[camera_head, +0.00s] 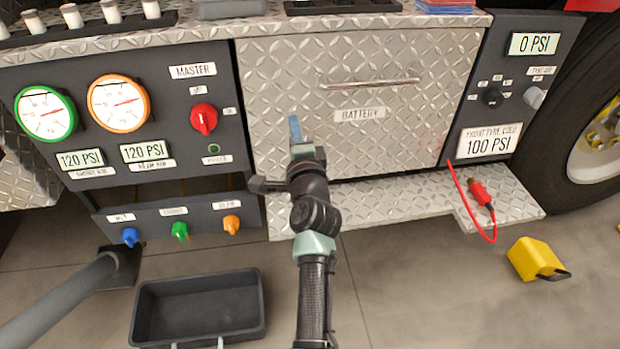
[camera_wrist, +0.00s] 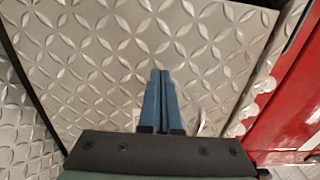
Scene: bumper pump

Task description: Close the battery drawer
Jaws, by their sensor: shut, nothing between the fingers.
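The battery drawer (camera_head: 400,140) is a wide diamond-plate panel in the middle of the head view. It carries a "BATTERY" label and a horizontal bar handle (camera_head: 370,83) near its top. Its front looks close to flush with the panels beside it; I cannot tell exactly how far it stands out. My gripper (camera_head: 295,122) is in front of the drawer's left part, left of the label. In the wrist view its blue fingers (camera_wrist: 160,75) are together and empty, pointing at the diamond-plate front (camera_wrist: 110,50). Whether they touch it is unclear.
A gauge panel with a red master knob (camera_head: 204,118) is left of the drawer. A tyre-pressure panel (camera_head: 490,100) is right. Below are a diamond-plate step (camera_head: 400,200) with a red clamp (camera_head: 481,193), a black tray (camera_head: 198,306) and a yellow block (camera_head: 535,258).

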